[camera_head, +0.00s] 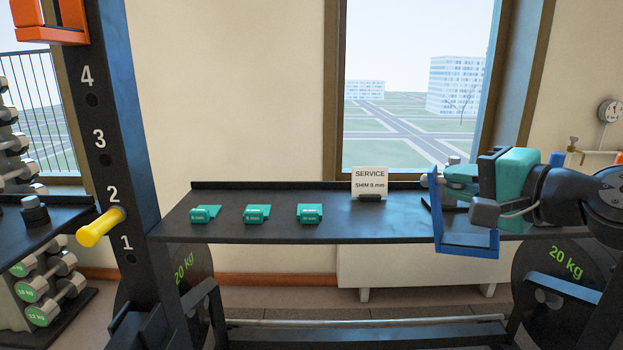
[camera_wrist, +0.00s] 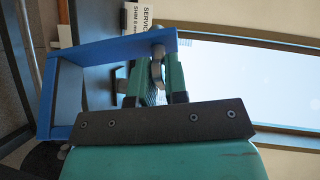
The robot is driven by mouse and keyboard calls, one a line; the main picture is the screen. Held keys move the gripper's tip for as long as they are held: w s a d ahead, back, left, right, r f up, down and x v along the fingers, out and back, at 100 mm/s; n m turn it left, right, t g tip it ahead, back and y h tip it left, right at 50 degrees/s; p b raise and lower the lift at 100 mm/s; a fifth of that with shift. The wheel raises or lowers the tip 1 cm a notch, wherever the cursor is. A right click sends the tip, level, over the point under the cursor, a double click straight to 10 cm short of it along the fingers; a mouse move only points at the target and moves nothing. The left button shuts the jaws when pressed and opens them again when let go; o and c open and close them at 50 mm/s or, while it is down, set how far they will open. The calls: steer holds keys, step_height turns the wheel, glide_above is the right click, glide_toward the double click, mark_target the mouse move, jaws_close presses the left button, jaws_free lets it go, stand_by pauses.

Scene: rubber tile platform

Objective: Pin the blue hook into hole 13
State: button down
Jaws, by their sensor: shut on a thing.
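The blue hook (camera_head: 466,250) is an angular U-shaped bracket at the right in the head view. It also fills the upper left of the wrist view (camera_wrist: 110,52). My gripper (camera_head: 452,190) is shut on the hook's grey metal part, which shows between the green fingers in the wrist view (camera_wrist: 152,82). The hook is held in the air in front of the shelf's right part. The dark upright (camera_head: 121,150) stands at the left, with holes labelled 1 to 4 in view. Hole 13 is not in view.
A yellow pin (camera_head: 98,228) sticks out at hole 2. An orange bracket (camera_head: 48,22) is at the upright's top. The dark shelf (camera_head: 330,225) carries three green shims (camera_head: 257,213) and a service card (camera_head: 369,181). Weight plates (camera_head: 563,270) stand below.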

steer(key=s+a+r+n+g+h+p, duration=0.2)
steer(key=s+a+r+n+g+p, duration=0.1)
steer(key=s+r+n+g+p, duration=0.65)
steer(key=s+a+r+n+g+h+p, duration=0.3)
steer(key=s+r+n+p, duration=0.35)
steer(key=s+p, duration=0.65)
steer(key=w+d+f+m+p, duration=0.1)
steer(key=w+d+f+m, duration=0.1)
steer(key=w+f, duration=0.5)
steer(key=w+d+f+m+p, duration=0.1)
steer(key=w+d+f+p, duration=0.15)
steer(key=w+f, duration=0.5)
steer(key=w+d+f+m, duration=0.1)
steer(key=w+d+f, duration=0.1)
steer(key=d+f, duration=0.3)
steer(key=w+d+f+m+t, duration=0.1)
steer(key=d+f, duration=0.4)
steer(key=f, duration=0.5)
steer(key=shift+w+m+b, duration=0.45)
steer(key=shift+w+m, duration=0.05)
steer(key=shift+w, duration=0.65)
